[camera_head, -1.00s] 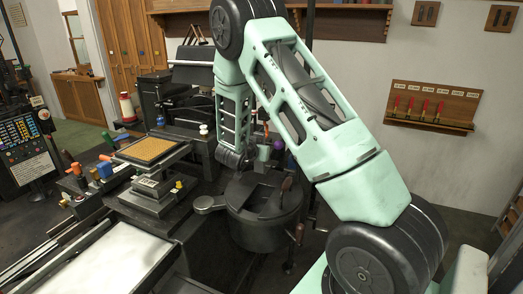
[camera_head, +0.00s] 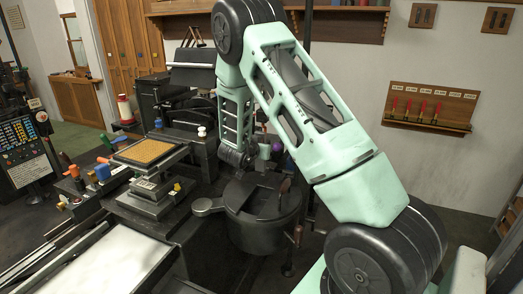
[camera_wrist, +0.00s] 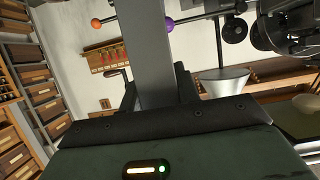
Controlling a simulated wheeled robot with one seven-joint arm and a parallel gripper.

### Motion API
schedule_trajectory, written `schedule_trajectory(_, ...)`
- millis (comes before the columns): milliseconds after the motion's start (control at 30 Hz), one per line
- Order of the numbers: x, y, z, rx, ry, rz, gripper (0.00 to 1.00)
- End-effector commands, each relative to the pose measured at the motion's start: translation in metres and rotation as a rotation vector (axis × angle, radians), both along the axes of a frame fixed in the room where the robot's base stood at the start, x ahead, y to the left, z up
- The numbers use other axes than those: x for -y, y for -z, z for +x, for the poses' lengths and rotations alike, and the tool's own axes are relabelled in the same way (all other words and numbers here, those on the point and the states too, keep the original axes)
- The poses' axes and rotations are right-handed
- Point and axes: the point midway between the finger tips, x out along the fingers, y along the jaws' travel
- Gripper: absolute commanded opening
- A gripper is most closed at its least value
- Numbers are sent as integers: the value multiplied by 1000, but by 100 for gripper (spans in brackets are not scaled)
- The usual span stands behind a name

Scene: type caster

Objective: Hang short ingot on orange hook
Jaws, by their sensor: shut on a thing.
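My gripper (camera_wrist: 157,90) is shut on a plain grey bar, the short ingot (camera_wrist: 143,50), which extends up out of the wrist view between the two dark fingers. An orange ball (camera_wrist: 97,23), seemingly the tip of the orange hook, shows to the left of the ingot on a thin dark rod. A purple ball (camera_wrist: 168,25) on a similar rod shows just right of the ingot. The ingot covers the space between them, so I cannot tell its distance from either rod. In the head view, a purple ball (camera_head: 288,162) shows near my wrist; the ingot is not clear there.
A dark round pot (camera_head: 262,222) stands below my wrist. Left of it are a press with a tan-topped plate (camera_head: 150,151) and a pale flat table (camera_head: 110,262). A pale funnel-shaped bowl (camera_wrist: 225,80) is right of the ingot. A tool rack (camera_head: 430,107) hangs on the wall.

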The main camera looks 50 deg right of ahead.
Motion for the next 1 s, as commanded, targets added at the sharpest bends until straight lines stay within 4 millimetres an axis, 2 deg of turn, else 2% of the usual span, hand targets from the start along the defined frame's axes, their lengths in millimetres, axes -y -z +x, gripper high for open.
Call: schedule_trajectory(1000, 21, -3, 7, 5, 2, -7, 0)
